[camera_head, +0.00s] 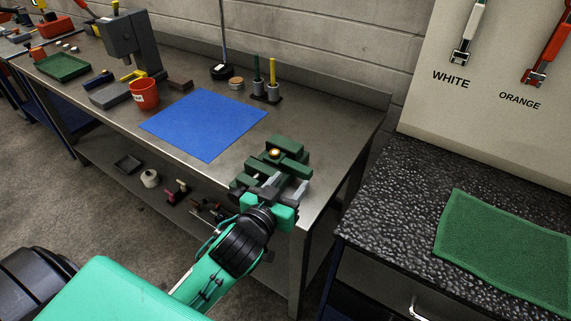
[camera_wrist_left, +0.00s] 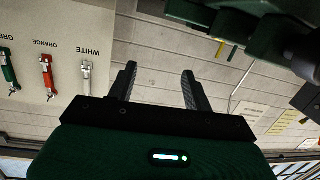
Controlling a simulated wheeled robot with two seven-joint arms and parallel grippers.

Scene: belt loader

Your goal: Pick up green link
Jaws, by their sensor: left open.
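The green link (camera_wrist_left: 9,72) hangs on the pale wall panel at the left edge of the left wrist view, which is upside down. Its label is cut off by the edge. It is outside the head view. My left gripper (camera_head: 284,186) is in front of the green vise at the bench's right end. In the left wrist view the gripper (camera_wrist_left: 159,70) has its two dark fingers apart with nothing between them. The green link is well away from the fingers. My right gripper is in neither view.
A white link (camera_head: 468,36) and an orange link (camera_head: 549,48) hang on the panel (camera_head: 425,50). The green vise (camera_head: 287,147) is close to my left gripper. A green mat (camera_head: 505,245) lies on the dark speckled counter (camera_head: 400,190). A blue mat (camera_head: 205,123) lies on the bench.

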